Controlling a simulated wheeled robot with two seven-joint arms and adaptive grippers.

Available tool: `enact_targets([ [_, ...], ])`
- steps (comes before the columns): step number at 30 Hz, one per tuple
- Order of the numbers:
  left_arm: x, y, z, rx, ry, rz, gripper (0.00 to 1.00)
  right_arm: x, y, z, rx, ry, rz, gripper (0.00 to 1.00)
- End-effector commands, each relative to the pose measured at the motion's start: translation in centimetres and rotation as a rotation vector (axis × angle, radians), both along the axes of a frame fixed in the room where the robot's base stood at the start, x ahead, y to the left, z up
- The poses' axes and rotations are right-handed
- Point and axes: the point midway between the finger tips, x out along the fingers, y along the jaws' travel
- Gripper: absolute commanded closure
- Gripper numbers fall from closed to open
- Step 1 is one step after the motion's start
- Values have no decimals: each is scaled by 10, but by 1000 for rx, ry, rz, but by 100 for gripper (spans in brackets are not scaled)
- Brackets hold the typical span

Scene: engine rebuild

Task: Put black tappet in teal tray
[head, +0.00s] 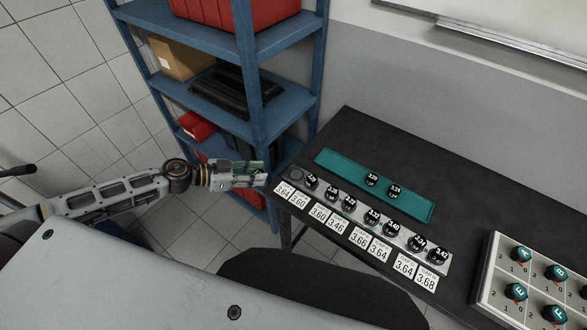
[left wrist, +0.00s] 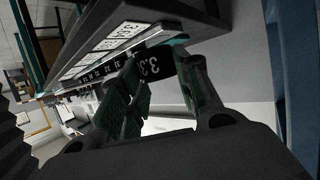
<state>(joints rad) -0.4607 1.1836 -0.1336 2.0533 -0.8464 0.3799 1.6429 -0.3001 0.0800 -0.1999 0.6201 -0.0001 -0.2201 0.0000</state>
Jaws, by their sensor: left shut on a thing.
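My left gripper (head: 264,174) is just off the left end of the black table, near the end of the tappet row. In the left wrist view its fingers (left wrist: 160,72) are shut on a black tappet (left wrist: 159,66) with white digits, partly covered by the fingers. The held tappet is hard to make out in the head view. The teal tray (head: 340,167) lies on the table, to the right of the gripper. Two black tappets (head: 372,180) (head: 394,190) stand in it. My right gripper is not in view.
A grey rack (head: 321,189) holds a row of several black tappets; its leftmost place (head: 296,174) looks empty. White number cards (head: 375,247) lie along its front. A box with teal-topped lettered pieces (head: 495,259) is at right. A blue shelf (head: 263,70) stands behind the arm.

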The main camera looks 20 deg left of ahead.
Motion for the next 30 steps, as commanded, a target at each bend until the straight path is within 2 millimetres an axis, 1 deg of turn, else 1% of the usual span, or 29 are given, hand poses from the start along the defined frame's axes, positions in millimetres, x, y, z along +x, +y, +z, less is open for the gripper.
enact_targets([
  [23,23,-30,2,-1,-4,0,91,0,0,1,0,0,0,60],
  [30,31,-40,1,-1,-2,2,91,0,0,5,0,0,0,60],
])
